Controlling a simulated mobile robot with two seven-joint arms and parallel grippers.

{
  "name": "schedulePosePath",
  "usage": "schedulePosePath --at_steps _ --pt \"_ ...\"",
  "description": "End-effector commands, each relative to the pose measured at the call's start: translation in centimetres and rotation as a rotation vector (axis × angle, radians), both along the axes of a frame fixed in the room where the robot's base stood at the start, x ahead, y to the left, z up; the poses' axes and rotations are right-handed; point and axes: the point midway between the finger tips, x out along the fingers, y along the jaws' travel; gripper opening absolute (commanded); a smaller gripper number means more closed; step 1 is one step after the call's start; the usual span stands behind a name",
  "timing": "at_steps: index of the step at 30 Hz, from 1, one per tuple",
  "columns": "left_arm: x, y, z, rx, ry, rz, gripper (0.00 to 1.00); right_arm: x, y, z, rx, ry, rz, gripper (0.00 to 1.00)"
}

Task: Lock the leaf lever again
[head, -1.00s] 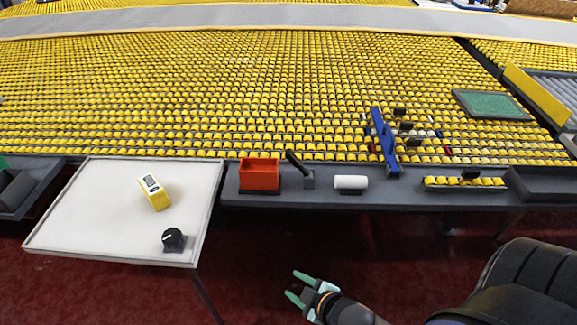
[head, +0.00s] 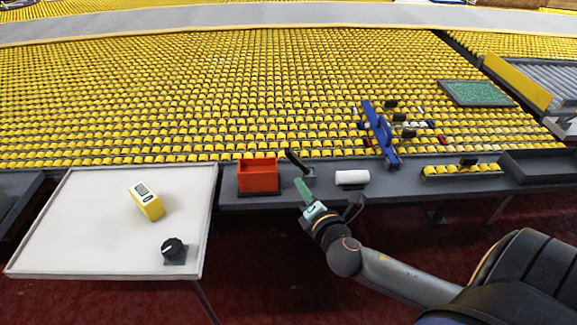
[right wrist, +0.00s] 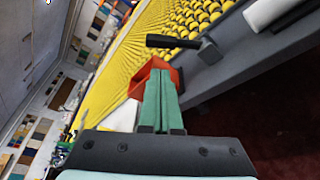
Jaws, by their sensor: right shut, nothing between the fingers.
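A black lever (head: 297,161) on a small grey block stands on the dark shelf, between the red bin and the white roll. Its handle leans up and to the left in the head view. In the right wrist view the lever (right wrist: 175,41) lies beyond the fingertips with its grey block (right wrist: 208,52). My right gripper (head: 303,188) is at the shelf's front edge, just in front of the lever's base in the picture. Its green fingers (right wrist: 163,103) are shut together with nothing between them. They appear apart from the lever. My left gripper is out of view.
The red bin (head: 257,175) stands left of the lever, the white roll (head: 352,178) right of it. A blue bar (head: 380,133) lies over the yellow rollers. A white table (head: 100,225) at left holds a yellow device (head: 146,201) and a black knob (head: 174,248).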

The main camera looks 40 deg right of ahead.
Motion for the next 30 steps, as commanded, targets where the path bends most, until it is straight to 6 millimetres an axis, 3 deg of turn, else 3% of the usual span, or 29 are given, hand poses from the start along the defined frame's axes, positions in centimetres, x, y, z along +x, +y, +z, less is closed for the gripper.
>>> schedulePosePath --at_steps 18,30 --pt "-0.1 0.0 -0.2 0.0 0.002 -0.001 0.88 8.3 -2.3 -1.6 0.002 -0.001 0.0 0.0" --pt "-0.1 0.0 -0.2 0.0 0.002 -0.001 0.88 9.3 -2.5 -1.9 0.003 0.001 0.001 0.0"
